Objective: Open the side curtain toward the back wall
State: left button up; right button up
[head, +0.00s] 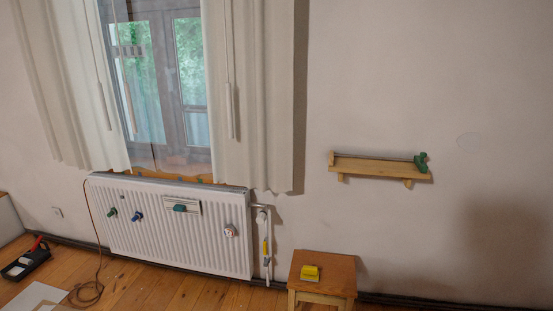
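A window (180,75) stands at the left of the head view with pale curtains on both sides. The left curtain (50,90) hangs over the wall and the window's left part. The right curtain (262,120) hangs to the right of the glass. A thin wand hangs in front of each curtain: a left wand (98,85) and a right wand (231,100). The curtains are apart, with glass showing between them. The picture does not show which one is the side curtain. Neither of my grippers is in view.
A white radiator (170,222) with small items on it stands below the window. A wooden stool (322,270) bears a yellow object (310,272). A wooden shelf (380,170) is on the right wall. A black and red tool (27,262) and a coiled cable (88,293) lie on the floor at left.

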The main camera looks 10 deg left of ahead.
aim_at(71, 30)
jog(key=i+u, duration=0.45)
jog(key=i, duration=0.15)
jog(key=i+l+u, duration=0.2)
jog(key=i+u, duration=0.25)
jog(key=i, duration=0.15)
jog(key=i+j, duration=0.2)
jog(key=i, duration=0.15)
jog(key=i+j+u, duration=0.15)
jog(key=i, duration=0.25)
jog(key=i+j, duration=0.25)
jog(key=i+j+u, duration=0.05)
jog(key=i, duration=0.05)
